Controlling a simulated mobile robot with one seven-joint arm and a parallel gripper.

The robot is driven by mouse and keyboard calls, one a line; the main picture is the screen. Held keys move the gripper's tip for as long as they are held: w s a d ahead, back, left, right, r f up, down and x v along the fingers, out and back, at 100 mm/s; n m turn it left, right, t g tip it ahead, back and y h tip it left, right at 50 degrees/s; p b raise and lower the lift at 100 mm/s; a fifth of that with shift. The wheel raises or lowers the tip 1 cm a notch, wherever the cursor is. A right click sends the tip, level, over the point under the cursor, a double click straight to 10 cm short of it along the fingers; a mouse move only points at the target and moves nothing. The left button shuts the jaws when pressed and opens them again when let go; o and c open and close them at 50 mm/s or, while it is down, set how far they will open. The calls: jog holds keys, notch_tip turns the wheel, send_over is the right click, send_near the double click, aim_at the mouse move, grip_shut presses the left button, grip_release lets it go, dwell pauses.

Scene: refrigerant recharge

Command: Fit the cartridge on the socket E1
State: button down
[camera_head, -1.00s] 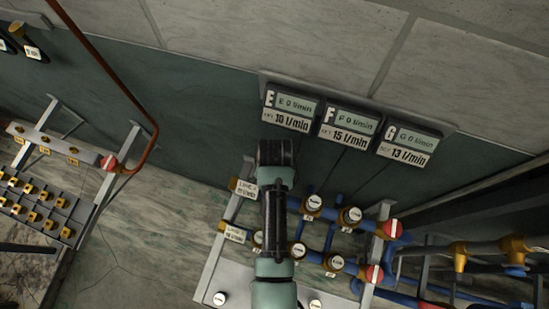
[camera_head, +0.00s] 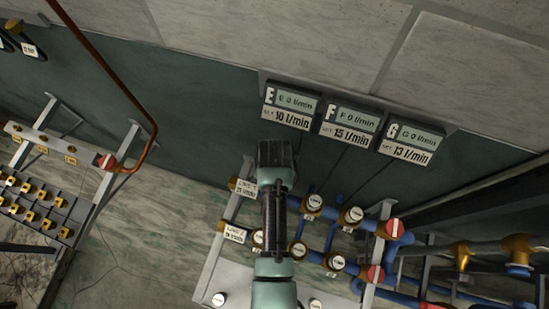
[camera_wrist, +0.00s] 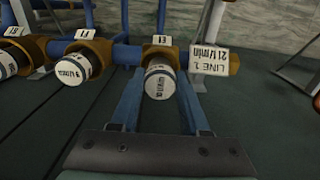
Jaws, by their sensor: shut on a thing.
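In the wrist view my gripper (camera_wrist: 158,76) has its two blue fingers on either side of a cartridge with a white labelled end (camera_wrist: 160,83), and it is shut on it. The cartridge stands at the brass collar of socket E1 (camera_wrist: 160,51), whose tag reads upside down. Its end faces me and looks in line with the collar. I cannot tell whether it is fully seated, as its inner end is hidden. In the head view my own arm hides the gripper and the cartridge.
Beside E1 are other collars with cartridges (camera_wrist: 72,68), and a LINE 1 plate (camera_wrist: 208,60) on the right. In the head view, blue pipes with red-capped valves (camera_head: 394,229) lie right of my arm. Above are the E display (camera_head: 291,107), F display (camera_head: 348,125) and G display (camera_head: 409,143).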

jog(key=shift+f, duration=0.1)
jog(key=shift+f+b, duration=0.5)
jog(key=shift+f, duration=0.1)
jog(key=shift+c, duration=1.6)
grip_release()
jog(key=shift+r, duration=0.1)
notch_tip(320, 180, up, 13)
jog(key=b, duration=0.1)
jog(key=shift+b, duration=0.3)
